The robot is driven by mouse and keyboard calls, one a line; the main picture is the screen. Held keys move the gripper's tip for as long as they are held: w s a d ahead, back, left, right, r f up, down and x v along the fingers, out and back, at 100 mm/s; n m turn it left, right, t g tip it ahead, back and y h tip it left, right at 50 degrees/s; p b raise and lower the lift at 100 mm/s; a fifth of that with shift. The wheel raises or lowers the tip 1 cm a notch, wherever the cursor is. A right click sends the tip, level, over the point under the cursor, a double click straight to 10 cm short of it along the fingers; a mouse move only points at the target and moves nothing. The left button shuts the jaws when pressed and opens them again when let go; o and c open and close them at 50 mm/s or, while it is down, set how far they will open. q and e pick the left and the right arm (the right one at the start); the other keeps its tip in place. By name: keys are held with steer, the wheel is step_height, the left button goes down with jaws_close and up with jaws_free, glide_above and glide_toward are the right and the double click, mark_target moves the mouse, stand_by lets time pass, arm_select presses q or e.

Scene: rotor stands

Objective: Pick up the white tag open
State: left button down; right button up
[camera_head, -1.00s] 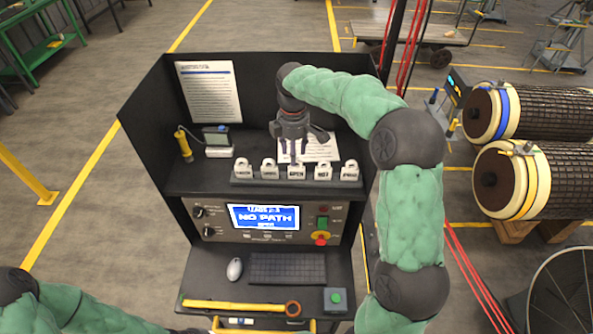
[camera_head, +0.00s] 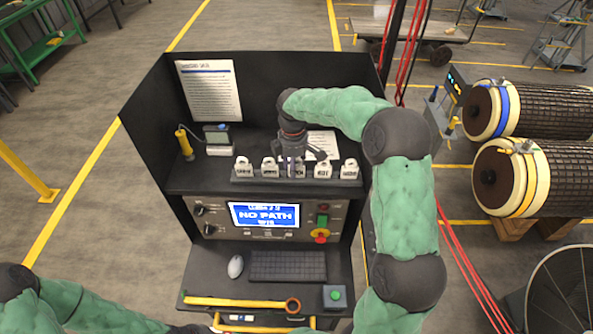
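The white tag open (camera_head: 299,171) stands in the middle of a row of white padlock-shaped tags on a dark holder on the console's upper shelf. My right gripper (camera_head: 290,167) points down from above at this tag. Its fingers cover much of the tag, and part of the lettering shows at their right side. The fingers look spread, but whether they touch the tag is hidden.
Neighbouring white tags (camera_head: 269,170) and (camera_head: 323,171) stand close on both sides. A panel screen (camera_head: 264,215) reading NO PATH is below. A keyboard (camera_head: 287,266), mouse (camera_head: 235,266) and yellow-handled tool (camera_head: 235,302) lie on the lower shelf. Dark walls enclose the upper shelf.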

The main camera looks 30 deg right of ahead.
jaws_close()
